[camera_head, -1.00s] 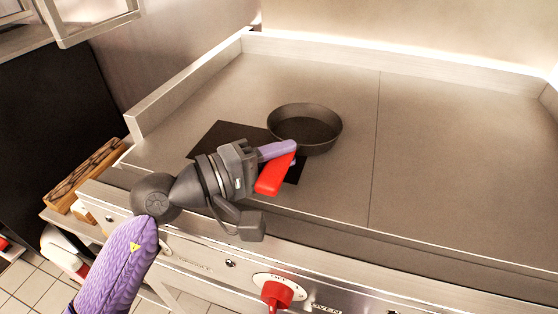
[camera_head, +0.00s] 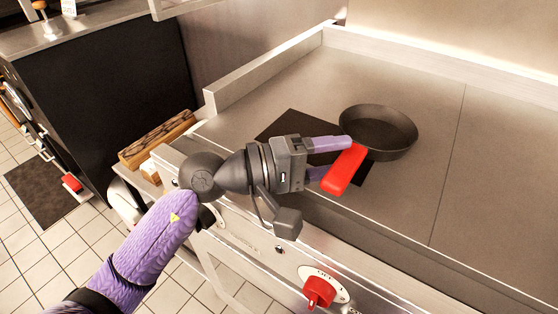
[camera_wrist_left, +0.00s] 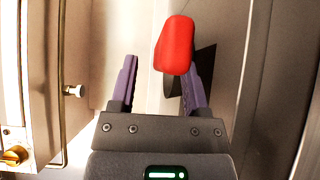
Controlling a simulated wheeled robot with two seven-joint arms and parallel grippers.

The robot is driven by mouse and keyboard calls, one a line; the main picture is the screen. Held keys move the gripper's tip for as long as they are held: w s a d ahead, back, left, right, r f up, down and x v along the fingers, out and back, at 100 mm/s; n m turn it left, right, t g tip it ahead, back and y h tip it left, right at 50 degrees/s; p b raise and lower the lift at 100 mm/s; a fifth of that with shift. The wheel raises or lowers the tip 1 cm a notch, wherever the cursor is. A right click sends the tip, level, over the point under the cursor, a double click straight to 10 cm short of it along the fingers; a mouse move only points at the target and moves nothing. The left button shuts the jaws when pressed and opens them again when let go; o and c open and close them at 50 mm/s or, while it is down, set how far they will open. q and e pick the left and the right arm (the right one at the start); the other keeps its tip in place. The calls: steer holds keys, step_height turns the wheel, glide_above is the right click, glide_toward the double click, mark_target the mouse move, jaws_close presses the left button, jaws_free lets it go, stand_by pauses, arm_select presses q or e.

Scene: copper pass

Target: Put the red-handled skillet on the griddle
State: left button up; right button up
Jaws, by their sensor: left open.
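The black skillet (camera_head: 378,128) sits upright on the flat grey griddle (camera_head: 425,195), its red handle (camera_head: 345,172) pointing to the front left over the front part of the surface. My left gripper (camera_head: 336,158) is open, with purple fingers close to the handle. In the left wrist view, the handle's rounded end (camera_wrist_left: 174,45) shows at the fingertips of the left gripper (camera_wrist_left: 162,65), nearer the right finger. Whether a finger touches the handle cannot be told. My right gripper is not in view.
A dark square patch (camera_head: 285,125) lies on the griddle left of the skillet. A raised metal rim (camera_head: 265,70) borders the griddle's left and back. A red knob (camera_head: 319,292) sticks out of the front panel. The griddle's right side is clear.

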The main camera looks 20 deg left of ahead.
arm_select(q)
steer(key=b+v, duration=0.1)
steer(key=v, duration=0.8)
steer(key=shift+f, duration=0.15)
steer(key=shift+s+a, duration=0.15)
